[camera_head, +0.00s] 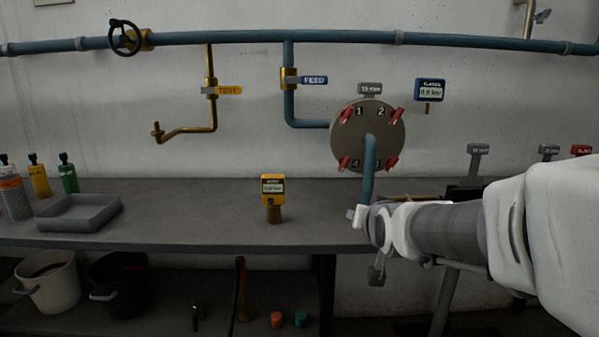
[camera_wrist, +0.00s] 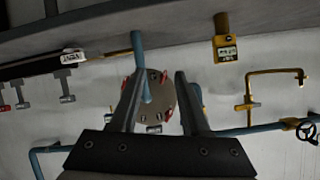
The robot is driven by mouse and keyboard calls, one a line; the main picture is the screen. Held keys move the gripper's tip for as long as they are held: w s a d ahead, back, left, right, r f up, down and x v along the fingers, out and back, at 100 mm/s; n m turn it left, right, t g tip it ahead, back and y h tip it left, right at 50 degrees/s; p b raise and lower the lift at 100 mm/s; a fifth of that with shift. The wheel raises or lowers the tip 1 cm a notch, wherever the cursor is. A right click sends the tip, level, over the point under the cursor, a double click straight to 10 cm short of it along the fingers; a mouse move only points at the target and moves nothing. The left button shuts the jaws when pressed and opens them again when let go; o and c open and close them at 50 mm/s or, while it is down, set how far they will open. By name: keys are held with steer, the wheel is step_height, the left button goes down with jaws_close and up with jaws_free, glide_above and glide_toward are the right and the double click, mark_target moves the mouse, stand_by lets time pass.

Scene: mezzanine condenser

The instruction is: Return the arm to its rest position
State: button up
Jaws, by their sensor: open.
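My arm reaches in from the right in the head view, in front of the right end of the grey bench (camera_head: 230,233). My gripper (camera_wrist: 157,82) shows in the wrist view with its two dark fingers spread apart and nothing between them. The wrist view is upside down relative to the head view. Beyond the fingers is the round flange plate (camera_head: 350,135) with red clamps and a blue pipe; it also shows in the wrist view (camera_wrist: 160,98). In the head view the fingertips are hard to make out behind the wrist.
A yellow gauge (camera_head: 272,190) stands on the bench, with a grey tray (camera_head: 80,213) and bottles at left. A blue gauge (camera_head: 430,90) is on the wall. Below are a white bucket (camera_head: 50,285) and a black bucket (camera_head: 120,285). The bench middle is mostly clear.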

steer(key=s+f+n+g+p, duration=0.15)
steer(key=s+g, duration=0.25)
steer(key=s, duration=1)
steer(key=s+f+n+g+b, duration=0.1)
steer(key=s+f+g, duration=0.2)
steer(key=s, duration=1)
step_height(320, 180, up, 24)
steer(key=p, duration=2.4)
steer(key=shift+d+p, duration=0.3)
steer(key=shift+d, duration=0.15)
steer(key=shift+w, duration=0.1)
